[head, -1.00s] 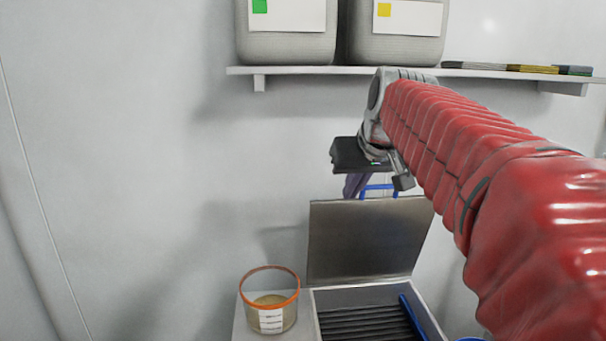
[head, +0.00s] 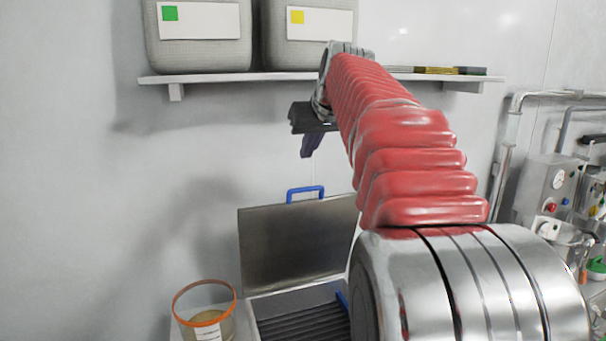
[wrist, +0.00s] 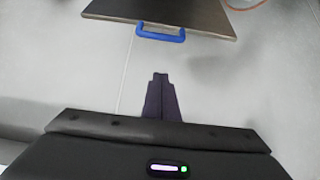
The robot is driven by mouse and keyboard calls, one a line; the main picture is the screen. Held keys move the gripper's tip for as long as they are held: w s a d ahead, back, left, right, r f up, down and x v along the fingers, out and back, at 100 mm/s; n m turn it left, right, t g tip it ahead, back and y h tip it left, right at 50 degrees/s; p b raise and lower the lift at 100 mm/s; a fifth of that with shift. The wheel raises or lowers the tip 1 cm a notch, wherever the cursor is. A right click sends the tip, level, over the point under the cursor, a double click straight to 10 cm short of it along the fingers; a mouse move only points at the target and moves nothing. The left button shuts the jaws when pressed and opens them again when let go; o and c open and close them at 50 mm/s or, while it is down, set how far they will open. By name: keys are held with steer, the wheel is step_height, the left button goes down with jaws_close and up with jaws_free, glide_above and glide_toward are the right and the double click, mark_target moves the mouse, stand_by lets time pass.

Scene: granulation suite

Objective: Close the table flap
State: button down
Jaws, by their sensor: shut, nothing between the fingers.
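The table flap (head: 292,245) is a grey metal panel standing open, tilted up at the back of a shallow box (head: 262,320). A blue handle (head: 305,190) is on its top edge. In the wrist view the flap (wrist: 225,14) is at the top, with its blue handle (wrist: 160,36) pointing toward my gripper. My gripper (head: 307,152) has dark purple fingers and is above the handle, apart from it. In the wrist view my gripper (wrist: 160,76) is shut and empty, with clear space between its tips and the handle.
An orange-rimmed tub (head: 205,315) stands left of the box. A wall shelf (head: 215,78) with two large grey containers (head: 200,50) is above. Pipes and equipment (head: 550,190) are at the right. The wall left of the flap is clear.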

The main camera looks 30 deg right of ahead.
steer(key=shift+w+d+f, duration=0.15)
steer(key=shift+w+f, duration=0.4)
steer(key=shift+f, duration=0.9)
steer(key=shift+w+d+f, duration=0.1)
steer(key=shift+w+f, duration=0.45)
steer(key=shift+f, duration=0.95)
steer(key=shift+w+d+f, duration=0.15)
steer(key=shift+w+f, duration=0.4)
steer(key=shift+f, duration=0.9)
